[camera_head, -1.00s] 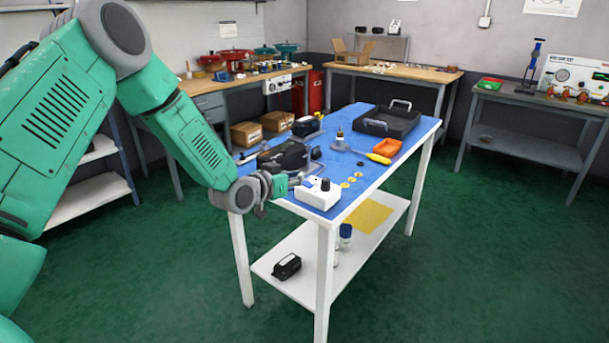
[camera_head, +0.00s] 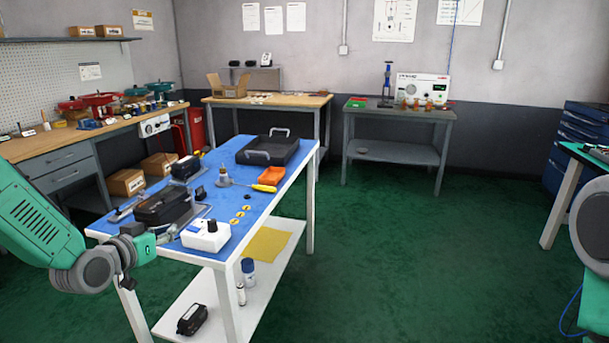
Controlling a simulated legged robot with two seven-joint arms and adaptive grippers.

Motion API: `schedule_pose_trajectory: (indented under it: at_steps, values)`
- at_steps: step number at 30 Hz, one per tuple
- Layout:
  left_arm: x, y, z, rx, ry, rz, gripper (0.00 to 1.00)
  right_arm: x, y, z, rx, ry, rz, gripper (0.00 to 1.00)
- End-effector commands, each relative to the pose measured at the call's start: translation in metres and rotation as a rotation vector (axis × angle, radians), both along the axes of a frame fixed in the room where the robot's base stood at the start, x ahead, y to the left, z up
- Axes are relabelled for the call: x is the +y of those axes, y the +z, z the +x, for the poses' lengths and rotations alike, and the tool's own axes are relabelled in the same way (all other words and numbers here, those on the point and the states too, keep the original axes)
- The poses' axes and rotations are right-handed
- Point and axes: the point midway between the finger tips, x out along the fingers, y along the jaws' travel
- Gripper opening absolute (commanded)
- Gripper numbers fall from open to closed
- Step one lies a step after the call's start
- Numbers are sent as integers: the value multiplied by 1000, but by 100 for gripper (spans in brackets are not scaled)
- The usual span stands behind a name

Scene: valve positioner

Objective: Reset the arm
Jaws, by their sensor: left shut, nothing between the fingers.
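My left arm, green and grey, comes in from the left. My left gripper (camera_head: 166,235) is shut and empty at the near left corner of the blue-topped table (camera_head: 262,205). It is close to a white box with a black knob (camera_head: 206,235) and a black valve positioner-like device (camera_head: 163,205); I cannot tell whether it touches the table edge. My right gripper is not in view.
On the table are a black tray (camera_head: 268,150), an orange bin (camera_head: 272,178), a yellow-handled screwdriver (camera_head: 264,188) and small brass discs (camera_head: 238,216). A black device (camera_head: 192,319) lies on the lower shelf. Green floor to the right is free.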

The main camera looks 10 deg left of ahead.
Motion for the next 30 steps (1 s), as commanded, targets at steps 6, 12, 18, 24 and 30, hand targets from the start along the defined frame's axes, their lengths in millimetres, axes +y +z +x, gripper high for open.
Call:
schedule_pose_trajectory:
  at_steps: [6, 12, 18, 24, 30]
  values:
    - [-47, -72, -40, 227, -35, -8, 0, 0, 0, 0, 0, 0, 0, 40]
    - [-103, -173, -142, 608, -55, 3, 0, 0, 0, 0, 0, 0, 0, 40]
    - [-134, -238, -269, 970, -45, 57, 0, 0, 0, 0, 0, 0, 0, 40]
    - [-140, -258, -361, 1201, -20, 118, 0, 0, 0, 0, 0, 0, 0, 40]
    - [-140, -260, -386, 1266, -7, 138, 0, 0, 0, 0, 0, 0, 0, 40]
